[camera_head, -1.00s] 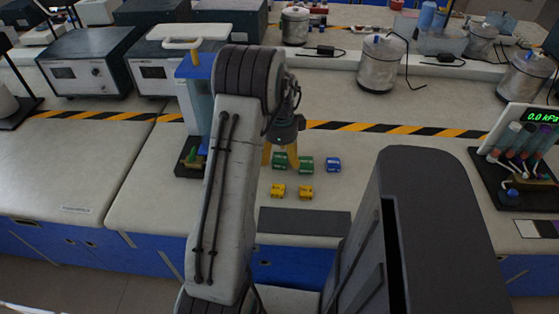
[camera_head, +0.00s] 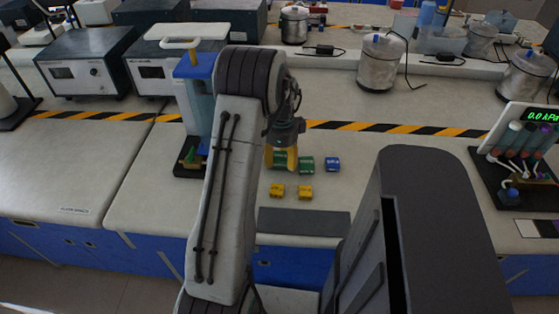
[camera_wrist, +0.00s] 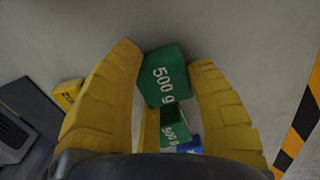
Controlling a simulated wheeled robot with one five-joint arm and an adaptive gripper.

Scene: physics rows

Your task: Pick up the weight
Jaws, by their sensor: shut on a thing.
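My gripper (camera_head: 281,163) has yellow fingers and is down over the counter. In the wrist view the fingers (camera_wrist: 165,65) are shut on a green weight (camera_wrist: 164,82) marked 500 g, one on each side of it. I cannot tell whether it touches the counter. A second green 500 g weight (camera_head: 306,165) stands just right of the gripper. It also shows in the wrist view (camera_wrist: 174,131), partly covered. A blue weight (camera_head: 332,164) is farther right, mostly hidden in the wrist view (camera_wrist: 190,145).
A blue-topped device (camera_head: 198,100) stands close on the left. Hazard tape (camera_head: 400,128) runs behind.

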